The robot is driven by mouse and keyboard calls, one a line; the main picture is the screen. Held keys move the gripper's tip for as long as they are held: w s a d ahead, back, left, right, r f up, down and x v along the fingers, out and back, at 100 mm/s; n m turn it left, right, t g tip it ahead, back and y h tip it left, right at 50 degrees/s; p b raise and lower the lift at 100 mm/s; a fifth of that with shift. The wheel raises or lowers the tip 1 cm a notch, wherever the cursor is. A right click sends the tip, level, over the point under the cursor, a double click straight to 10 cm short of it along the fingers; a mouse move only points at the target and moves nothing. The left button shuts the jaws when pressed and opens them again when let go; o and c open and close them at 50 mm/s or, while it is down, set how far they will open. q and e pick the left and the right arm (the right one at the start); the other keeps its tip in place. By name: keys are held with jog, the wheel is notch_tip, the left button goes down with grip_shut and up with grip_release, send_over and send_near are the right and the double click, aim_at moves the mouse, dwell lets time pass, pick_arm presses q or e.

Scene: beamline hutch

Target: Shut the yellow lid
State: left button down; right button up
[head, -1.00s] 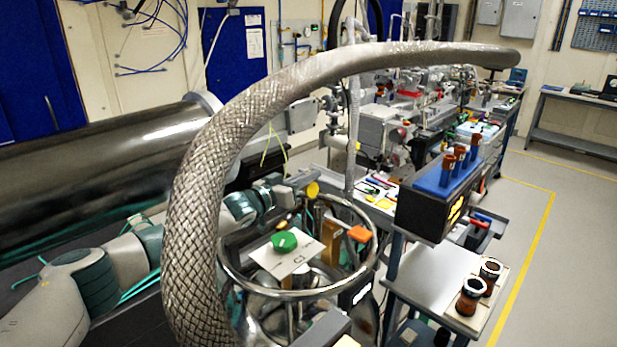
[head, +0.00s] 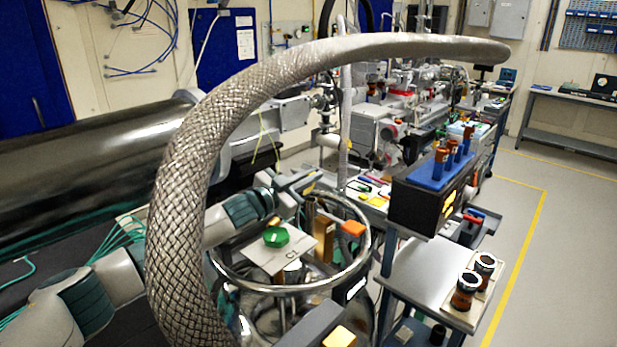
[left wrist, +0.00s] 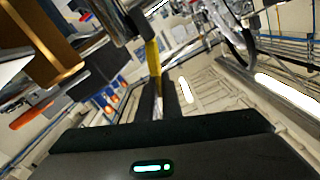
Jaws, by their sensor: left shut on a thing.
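In the left wrist view, the yellow lid (left wrist: 153,58) shows as a narrow yellow strip seen edge-on. The two dark fingers of my left gripper (left wrist: 159,97) are shut on it. In the head view, my left gripper (head: 297,184) is above the back of a round metal ring (head: 290,288), behind the white card with the green knob. The yellow lid cannot be made out clearly there, so whether it is open or shut is hard to tell.
A thick braided hose (head: 185,170) arches across the front. A white card (head: 262,258) bearing a green knob (head: 276,236), a brown block (head: 324,240) and an orange piece (head: 352,228) are crowded within the ring. A cart (head: 420,270) with brown jars stands right; floor beyond is clear.

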dwell(0.4)
pick_arm(q)
jog(key=c, duration=1.9)
grip_release()
jog(key=shift+c, duration=0.2)
pick_arm(e)
jog(key=shift+d, duration=0.1)
